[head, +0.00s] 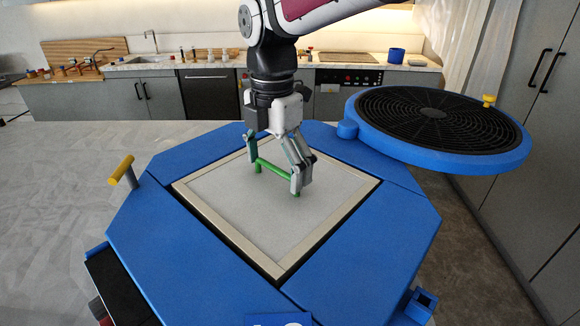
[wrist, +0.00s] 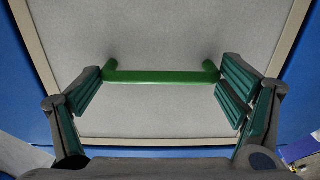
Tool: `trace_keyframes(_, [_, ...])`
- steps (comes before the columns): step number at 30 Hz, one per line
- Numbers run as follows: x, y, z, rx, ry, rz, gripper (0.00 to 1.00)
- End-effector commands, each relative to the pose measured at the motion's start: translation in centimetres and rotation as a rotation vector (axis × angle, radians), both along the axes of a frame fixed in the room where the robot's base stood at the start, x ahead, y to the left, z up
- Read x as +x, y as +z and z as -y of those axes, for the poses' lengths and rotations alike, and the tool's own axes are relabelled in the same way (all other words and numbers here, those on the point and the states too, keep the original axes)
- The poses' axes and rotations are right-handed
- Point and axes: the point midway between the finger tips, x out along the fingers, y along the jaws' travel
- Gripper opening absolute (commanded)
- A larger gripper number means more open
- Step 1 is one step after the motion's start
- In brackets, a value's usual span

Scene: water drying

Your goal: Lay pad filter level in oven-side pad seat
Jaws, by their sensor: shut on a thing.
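The pad filter (head: 231,203) is a square pale grey pad in a beige frame, with a green bar handle (head: 277,170) on top. In the wrist view the handle (wrist: 160,77) spans between the teal finger pads. I cannot tell whether the pad touches the seat all round; the seat beneath it is hidden.
A round blue lid with a black grille (head: 435,120) is swung out at the right, with a yellow knob (head: 489,100). A yellow-topped lever (head: 122,170) stands at the left. A kitchen counter with an oven (head: 348,80) is at the back; open floor lies left.

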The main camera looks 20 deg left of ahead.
Motion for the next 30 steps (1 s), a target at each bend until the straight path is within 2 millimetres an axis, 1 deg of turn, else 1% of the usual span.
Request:
trace_keyframes(3, [-0.2,-1.6,0.1,-0.002,0.0,-0.003,0.57])
trace_keyframes(7, [-0.1,-3.1,0.0,-0.001,0.0,-0.002,0.57])
trace_keyframes(9, [-0.1,-3.4,0.0,0.0,0.0,0.0,0.57])
trace_keyframes(17, [0.0,-3.5,0.0,0.0,0.0,0.001,0.57])
trace_keyframes(21, [0.1,-3.9,0.0,0.0,0.0,0.001,0.57])
trace_keyframes(22, [0.1,-3.9,0.0,0.0,0.0,0.0,0.94])
trace_keyframes(23, [0.0,-3.9,0.0,0.0,0.0,0.0,1.0])
trace_keyframes(30, [0.0,-3.8,0.0,0.0,0.0,0.0,1.0])
